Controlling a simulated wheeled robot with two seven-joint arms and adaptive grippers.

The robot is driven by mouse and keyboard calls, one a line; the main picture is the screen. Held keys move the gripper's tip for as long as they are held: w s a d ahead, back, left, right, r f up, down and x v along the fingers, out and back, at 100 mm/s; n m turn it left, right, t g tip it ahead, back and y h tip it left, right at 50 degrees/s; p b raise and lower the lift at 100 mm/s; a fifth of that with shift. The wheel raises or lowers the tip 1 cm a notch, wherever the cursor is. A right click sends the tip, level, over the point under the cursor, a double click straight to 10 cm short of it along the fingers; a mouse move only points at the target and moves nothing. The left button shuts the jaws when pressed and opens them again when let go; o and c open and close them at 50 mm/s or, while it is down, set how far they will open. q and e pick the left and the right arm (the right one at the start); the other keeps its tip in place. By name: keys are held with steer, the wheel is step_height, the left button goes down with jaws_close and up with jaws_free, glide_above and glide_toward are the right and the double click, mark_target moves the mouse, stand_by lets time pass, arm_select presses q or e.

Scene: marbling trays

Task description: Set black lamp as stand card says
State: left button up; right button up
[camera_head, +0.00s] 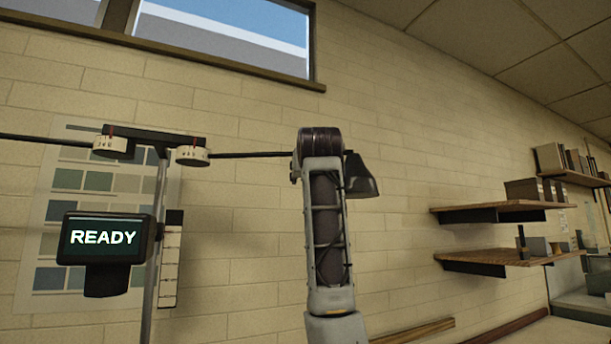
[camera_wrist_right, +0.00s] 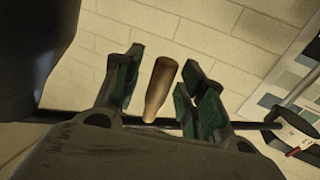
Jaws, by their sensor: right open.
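The black lamp (camera_head: 361,177) hangs at the right end of a thin rod in the head view, partly hidden behind my right arm. In the right wrist view, a large dark shape at upper left looks like its shade (camera_wrist_right: 38,45). My right gripper (camera_wrist_right: 160,72) is open, with green-padded fingers on either side of a brown handle (camera_wrist_right: 162,88); I cannot tell whether they touch it. The stand (camera_head: 155,220) carries two marked white dials. A narrow pale card (camera_head: 170,265) hangs on the stand, its marks too small to read. My left gripper is out of view.
The lamp's rod (camera_head: 250,155) runs right from the right dial (camera_head: 193,156). A colour chart (camera_head: 50,215) is on the brick wall behind. Shelves (camera_head: 500,211) with boxes are at right, apart from my arm.

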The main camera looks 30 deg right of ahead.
steer(key=v, duration=1.2)
steer(key=shift+f, duration=0.15)
stand_by(0.7)
